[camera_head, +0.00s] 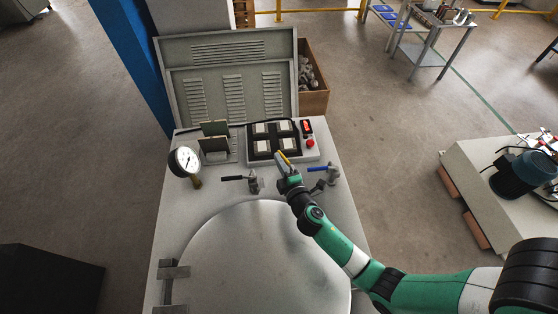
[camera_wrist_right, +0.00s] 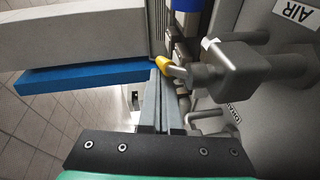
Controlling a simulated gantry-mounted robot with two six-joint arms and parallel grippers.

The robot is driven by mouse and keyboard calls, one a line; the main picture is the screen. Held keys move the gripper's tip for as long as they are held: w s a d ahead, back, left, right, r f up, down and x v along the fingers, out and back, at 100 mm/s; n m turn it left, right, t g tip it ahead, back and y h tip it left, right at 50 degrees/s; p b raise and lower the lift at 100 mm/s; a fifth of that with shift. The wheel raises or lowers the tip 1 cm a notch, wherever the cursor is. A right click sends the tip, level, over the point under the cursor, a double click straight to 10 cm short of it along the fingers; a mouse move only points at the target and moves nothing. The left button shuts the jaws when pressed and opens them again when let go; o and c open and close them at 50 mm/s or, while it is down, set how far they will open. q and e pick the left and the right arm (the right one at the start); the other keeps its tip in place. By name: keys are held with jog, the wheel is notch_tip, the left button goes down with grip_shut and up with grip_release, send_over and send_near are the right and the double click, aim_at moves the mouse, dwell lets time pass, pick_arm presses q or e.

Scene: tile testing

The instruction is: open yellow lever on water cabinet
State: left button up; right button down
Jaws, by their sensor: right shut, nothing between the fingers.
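The water cabinet (camera_head: 345,225) is a pale grey unit with a large round lid (camera_head: 255,260). On its top, the yellow lever (camera_head: 284,158) shows just beyond my right gripper (camera_head: 283,171). In the right wrist view the yellow lever's tip (camera_wrist_right: 162,64) is beside the ends of my shut, empty fingers (camera_wrist_right: 157,75); I cannot tell whether they touch. The lever's grey valve body (camera_wrist_right: 215,75) is to the right of the fingers. In the head view my gripper and wrist hide the valve body. My left gripper is not in view.
A black lever (camera_head: 233,178) is left of the yellow one and a blue lever (camera_head: 318,169) right of it. A gauge (camera_head: 184,161), a panel with white tiles (camera_head: 274,139) and a red button (camera_head: 310,143) are close by. An upright grey vented panel (camera_head: 228,92) stands behind.

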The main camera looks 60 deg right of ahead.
jog(key=shift+a, duration=0.1)
dwell(0.8)
jog(key=a, duration=0.4)
jog(key=s+a+r, duration=0.1)
jog(key=a, duration=0.2)
jog(key=s+a+r, duration=0.1)
jog(key=a, duration=0.3)
jog(key=shift+a+p, duration=0.3)
jog(key=shift+a, duration=0.05)
jog(key=shift+s+a+r, duration=0.1)
jog(key=shift+s+a, duration=0.05)
jog(key=shift+a, duration=0.35)
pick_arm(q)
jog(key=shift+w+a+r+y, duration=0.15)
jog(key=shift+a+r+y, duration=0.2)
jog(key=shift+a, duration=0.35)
pick_arm(e)
jog(key=shift+d, duration=0.1)
